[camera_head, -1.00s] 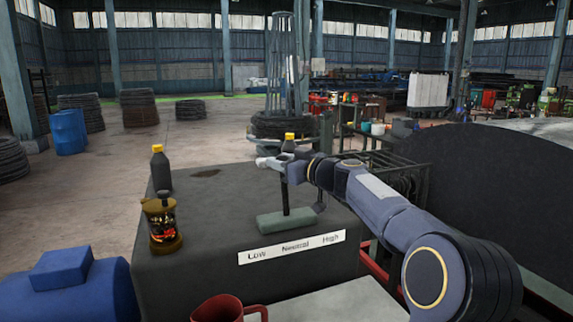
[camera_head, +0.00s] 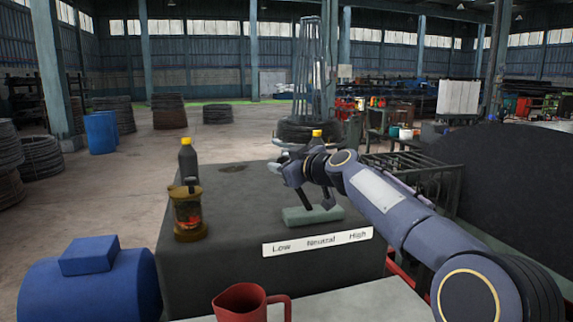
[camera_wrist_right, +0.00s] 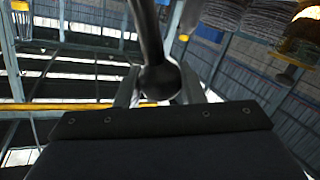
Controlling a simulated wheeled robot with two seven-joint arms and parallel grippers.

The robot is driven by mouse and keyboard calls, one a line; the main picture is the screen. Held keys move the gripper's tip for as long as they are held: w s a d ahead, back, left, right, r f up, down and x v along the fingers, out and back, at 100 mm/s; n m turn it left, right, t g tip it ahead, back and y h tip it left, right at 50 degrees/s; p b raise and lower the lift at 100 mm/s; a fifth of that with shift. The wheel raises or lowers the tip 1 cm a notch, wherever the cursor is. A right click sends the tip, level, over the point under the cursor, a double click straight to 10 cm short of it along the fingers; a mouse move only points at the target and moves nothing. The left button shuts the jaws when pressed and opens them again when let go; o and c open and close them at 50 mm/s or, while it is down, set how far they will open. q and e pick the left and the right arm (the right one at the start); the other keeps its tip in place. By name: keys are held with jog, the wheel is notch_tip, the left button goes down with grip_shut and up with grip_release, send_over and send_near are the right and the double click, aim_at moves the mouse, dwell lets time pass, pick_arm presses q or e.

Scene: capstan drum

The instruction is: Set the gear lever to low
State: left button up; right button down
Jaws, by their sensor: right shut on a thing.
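The gear lever (camera_head: 303,197) is a dark shaft rising from a grey-green base (camera_head: 312,215) on the dark box. It leans left, toward the Low end. The white label strip (camera_head: 318,242) on the box reads Low, Neutral, High from left to right. My right gripper (camera_head: 283,165) is at the lever's top and hides it in the head view. In the right wrist view the lever's round knob (camera_wrist_right: 160,82) sits between the fingers, with its shaft running up the picture. My right gripper is shut on it. My left gripper is not in view.
A brass-and-glass lantern-like jar (camera_head: 188,212) and a dark bottle with a yellow cap (camera_head: 188,160) stand left of the lever. Another yellow-capped bottle (camera_head: 316,135) is behind my gripper. A red mug (camera_head: 241,303) stands in front, and a blue motor-like body (camera_head: 88,285) lies front left.

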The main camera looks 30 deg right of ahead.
jog(key=shift+a+f, duration=0.2)
jog(key=shift+f, duration=0.05)
jog(key=c, duration=1.4)
grip_release()
jog(key=o, duration=0.4)
jog(key=shift+w, duration=0.1)
jog(key=shift+o, duration=0.2)
jog(key=shift+r, duration=0.1)
jog(key=shift+s, duration=0.3)
jog(key=s+r+b, duration=0.1)
jog(key=s+b, duration=0.1)
jog(key=s, duration=0.5)
jog(key=shift+d+b, duration=0.2)
jog(key=shift+b, duration=0.2)
jog(key=shift+s, duration=0.1)
